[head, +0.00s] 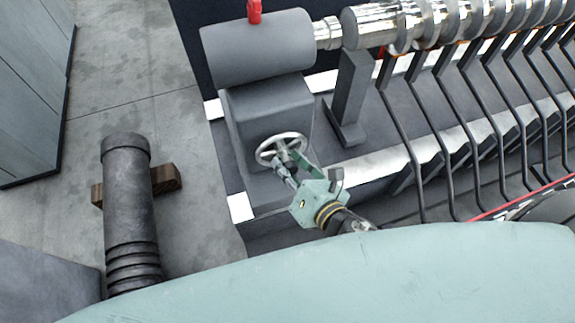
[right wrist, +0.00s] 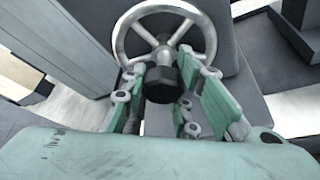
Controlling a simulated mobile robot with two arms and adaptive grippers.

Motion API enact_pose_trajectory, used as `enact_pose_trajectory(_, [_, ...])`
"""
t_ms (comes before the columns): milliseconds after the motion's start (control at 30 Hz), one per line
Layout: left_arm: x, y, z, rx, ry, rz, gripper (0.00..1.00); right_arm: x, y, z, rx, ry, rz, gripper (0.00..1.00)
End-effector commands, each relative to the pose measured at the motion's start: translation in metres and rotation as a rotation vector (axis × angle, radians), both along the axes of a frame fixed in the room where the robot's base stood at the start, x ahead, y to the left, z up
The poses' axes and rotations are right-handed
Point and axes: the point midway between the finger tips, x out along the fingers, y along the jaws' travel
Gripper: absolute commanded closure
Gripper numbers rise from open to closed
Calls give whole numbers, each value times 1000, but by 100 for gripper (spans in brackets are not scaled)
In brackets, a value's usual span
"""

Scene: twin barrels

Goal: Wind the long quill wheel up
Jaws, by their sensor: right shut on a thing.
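A silver spoked handwheel (head: 267,154) sits on the front of a grey machine block in the head view. It also shows in the right wrist view (right wrist: 208,38), with a dark round hub piece (right wrist: 160,84) facing my gripper. My right gripper (head: 285,163) reaches in from below, its green fingers at the wheel. In the right wrist view the fingers of my right gripper (right wrist: 166,88) stand on either side of the dark hub piece and are shut on it. The far side of the hub is hidden. My left gripper is not in view.
The grey housing (head: 258,50) above the wheel carries a red lever (head: 254,11). A shiny ribbed shaft (head: 430,22) and a row of dark bent bars (head: 455,130) stand to the right. A dark barrel (head: 132,205) rests on a wooden block (head: 167,179) on the left floor.

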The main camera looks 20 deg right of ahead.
Motion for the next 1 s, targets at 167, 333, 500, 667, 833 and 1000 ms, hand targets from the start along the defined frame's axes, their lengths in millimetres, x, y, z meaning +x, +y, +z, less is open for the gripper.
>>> enact_pose_trajectory(167, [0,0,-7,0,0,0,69,1,2,4,66,-10,6,100])
enact_pose_trajectory(333, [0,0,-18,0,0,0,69,1,1,3,178,-7,6,100])
enact_pose_trajectory(500, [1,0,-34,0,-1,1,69,1,0,3,329,-3,5,100])
enact_pose_trajectory(667, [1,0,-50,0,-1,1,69,2,-1,3,483,3,3,100])
enact_pose_trajectory(833, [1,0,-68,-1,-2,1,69,2,-2,3,644,6,2,100])
enact_pose_trajectory(1000, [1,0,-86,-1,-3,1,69,2,-4,4,805,11,2,100])
